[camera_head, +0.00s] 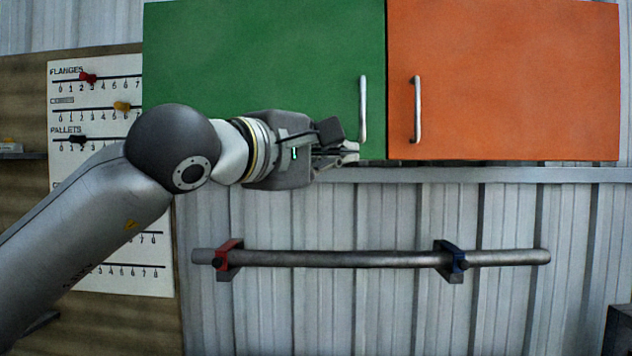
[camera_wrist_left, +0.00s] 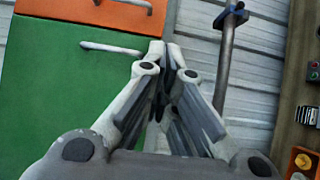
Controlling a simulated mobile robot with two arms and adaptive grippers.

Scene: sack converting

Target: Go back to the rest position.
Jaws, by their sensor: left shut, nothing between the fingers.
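My left gripper (camera_head: 350,152) is in the head view, in front of the lower edge of the green cabinet door (camera_head: 265,55). It is shut and holds nothing. Its fingertips (camera_wrist_left: 165,50) also meet in the left wrist view. The green door's upright handle (camera_head: 363,108) is just right of and above the fingertips. In the head view I cannot tell whether they touch; in the left wrist view the handle (camera_wrist_left: 112,48) lies left of the fingers. My right gripper is in neither view.
An orange door (camera_head: 505,80) with its own handle (camera_head: 416,110) is at right; both doors look shut. Below, a metal bar (camera_head: 340,259) sits in a red bracket (camera_head: 228,260) and a blue bracket (camera_head: 453,261). A scale board (camera_head: 100,200) with coloured pegs is at left.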

